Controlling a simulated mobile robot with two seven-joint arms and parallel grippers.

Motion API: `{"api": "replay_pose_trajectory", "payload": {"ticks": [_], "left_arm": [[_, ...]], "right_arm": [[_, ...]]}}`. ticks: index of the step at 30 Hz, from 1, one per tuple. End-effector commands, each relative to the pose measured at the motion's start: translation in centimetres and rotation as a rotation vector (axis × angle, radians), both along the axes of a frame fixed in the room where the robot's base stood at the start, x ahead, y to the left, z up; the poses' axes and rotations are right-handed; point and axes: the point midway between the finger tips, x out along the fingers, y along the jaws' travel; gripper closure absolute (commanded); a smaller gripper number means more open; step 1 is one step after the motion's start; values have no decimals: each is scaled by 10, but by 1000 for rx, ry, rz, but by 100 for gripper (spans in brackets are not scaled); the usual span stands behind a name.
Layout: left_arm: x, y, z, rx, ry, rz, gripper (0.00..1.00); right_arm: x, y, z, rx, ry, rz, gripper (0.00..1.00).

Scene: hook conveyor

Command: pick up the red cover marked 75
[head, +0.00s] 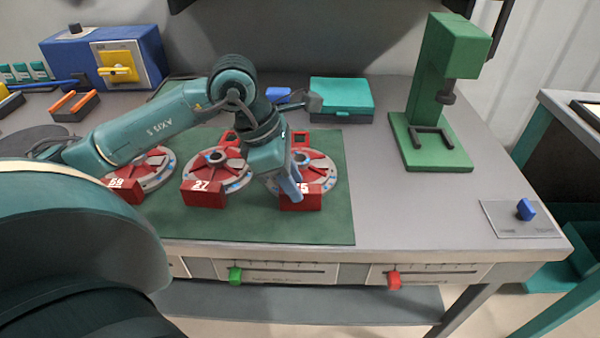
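A red cover (309,200) sits on the right-hand round grey-and-red disc on the green mat. Only a white 5 shows on its front; the digit before it is hidden behind my gripper. My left gripper (291,190) points down at this cover's left part and overlaps it in the picture. I cannot tell whether it touches the cover or whether its fingers are open. A second red cover (203,193), marked 27, sits on the middle disc. A third red cover (125,190), its number partly hidden, sits on the left disc. My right gripper is not in view.
The green mat (335,226) lies on a grey bench. A green press (428,142) stands at the right, a teal case (341,98) behind the mat, and a blue box (140,55) at back left. A blue knob (525,209) sits at front right.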

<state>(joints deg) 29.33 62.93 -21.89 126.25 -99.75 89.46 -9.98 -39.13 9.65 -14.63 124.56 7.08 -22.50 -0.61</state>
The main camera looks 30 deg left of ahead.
Motion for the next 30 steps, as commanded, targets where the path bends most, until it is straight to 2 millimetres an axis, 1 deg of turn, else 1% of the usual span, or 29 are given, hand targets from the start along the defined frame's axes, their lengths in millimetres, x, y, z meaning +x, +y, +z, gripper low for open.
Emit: {"api": "replay_pose_trajectory", "payload": {"ticks": [1,4,12,14,23,30], "left_arm": [[1,-3,-7,-2,3,-1,71],[3,-6,-16,-2,1,-1,71],[4,-7,-18,-1,-1,0,71],[4,-7,-18,-1,-1,0,75],[4,-7,-18,-1,-1,0,100],[4,-6,-18,0,0,0,100]], "right_arm": [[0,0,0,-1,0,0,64],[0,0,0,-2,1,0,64],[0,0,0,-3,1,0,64],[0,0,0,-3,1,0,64],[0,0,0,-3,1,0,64],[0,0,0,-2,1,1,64]]}}
